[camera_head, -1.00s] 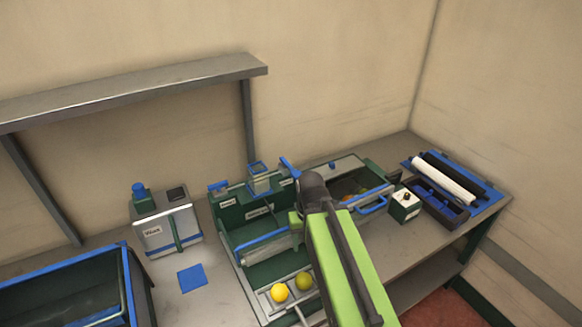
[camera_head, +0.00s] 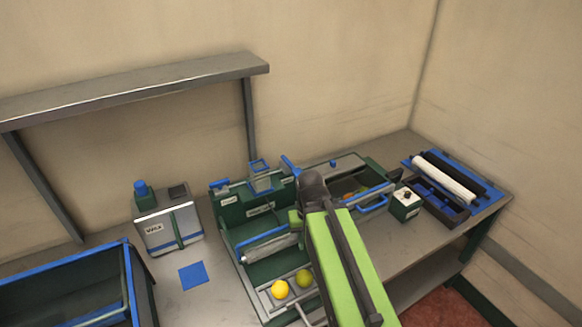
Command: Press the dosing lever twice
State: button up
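My arm, green with a dark end, reaches up from the bottom over the right side of the green sorting machine (camera_head: 232,215). My gripper is mostly hidden behind the arm's dark end (camera_head: 313,186), so its opening does not show. A blue lever-like bar (camera_head: 289,164) stands tilted just behind and left of that dark end. I cannot tell whether they touch. A grey box labelled WAX (camera_head: 169,226) with a blue knob (camera_head: 141,188) stands to the left, apart from the arm. I cannot tell for sure which part is the dosing lever.
A small white-topped green box (camera_head: 405,203) and a blue tray with rollers (camera_head: 489,198) are on the right. A blue-rimmed bin (camera_head: 128,280) is at left. A shelf (camera_head: 130,88) hangs above.

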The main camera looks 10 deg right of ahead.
grip_shut()
dwell(1.0)
